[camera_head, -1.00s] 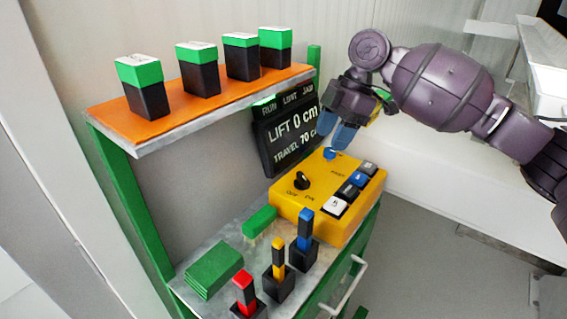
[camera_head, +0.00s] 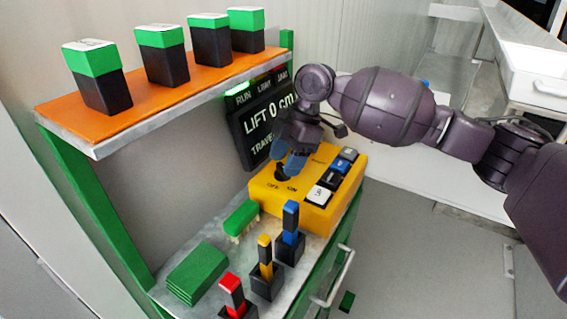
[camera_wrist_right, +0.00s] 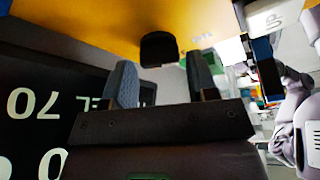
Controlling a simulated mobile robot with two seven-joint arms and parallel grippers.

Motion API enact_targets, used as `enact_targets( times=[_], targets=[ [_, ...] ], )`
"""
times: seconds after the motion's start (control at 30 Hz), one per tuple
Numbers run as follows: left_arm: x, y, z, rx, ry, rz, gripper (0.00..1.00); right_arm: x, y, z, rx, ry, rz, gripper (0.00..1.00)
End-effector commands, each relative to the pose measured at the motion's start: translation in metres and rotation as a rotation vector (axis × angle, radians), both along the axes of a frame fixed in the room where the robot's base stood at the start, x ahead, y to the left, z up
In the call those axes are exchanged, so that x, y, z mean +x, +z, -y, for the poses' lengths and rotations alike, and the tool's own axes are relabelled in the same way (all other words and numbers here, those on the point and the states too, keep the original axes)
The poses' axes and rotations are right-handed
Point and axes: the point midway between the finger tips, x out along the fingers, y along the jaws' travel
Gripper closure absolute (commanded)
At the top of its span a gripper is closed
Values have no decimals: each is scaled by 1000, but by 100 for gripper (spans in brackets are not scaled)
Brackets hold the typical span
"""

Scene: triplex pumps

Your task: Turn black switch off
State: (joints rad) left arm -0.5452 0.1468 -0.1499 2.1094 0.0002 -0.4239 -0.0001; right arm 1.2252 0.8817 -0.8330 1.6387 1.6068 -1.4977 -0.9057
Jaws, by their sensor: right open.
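The yellow control box (camera_head: 318,214) stands on the metal shelf, with OFF and ON printed near its black switch. The black switch (camera_head: 280,174) is largely hidden behind my right gripper (camera_head: 288,166) in the head view, so I cannot tell which way it points. In the right wrist view the black switch (camera_wrist_right: 158,48) sits just beyond the two blue fingertips, roughly midway between them. My right gripper (camera_wrist_right: 162,72) is open and empty, with a finger on either side of the switch's line. I see no contact. My left gripper is out of view.
White, blue and grey buttons (camera_head: 320,195) line the box's right side. The dark display (camera_head: 258,122) is close behind my gripper; an orange shelf (camera_head: 160,105) holds several green-black blocks.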

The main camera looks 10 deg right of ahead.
Motion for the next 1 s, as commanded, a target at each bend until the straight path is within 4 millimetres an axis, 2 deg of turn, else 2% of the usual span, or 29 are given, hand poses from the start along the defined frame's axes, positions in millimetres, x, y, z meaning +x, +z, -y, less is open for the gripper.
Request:
enact_targets(
  times=[0.13,0.47,0.7,1.0],
  targets=[
    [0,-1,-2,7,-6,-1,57,-1,-10,-4,0,1,-1,47],
    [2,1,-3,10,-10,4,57,-2,-11,-5,0,1,0,47],
    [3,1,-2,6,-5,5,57,-2,-11,-5,0,1,0,81],
    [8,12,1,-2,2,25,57,-2,-7,-5,2,-38,3,81]
  ],
)
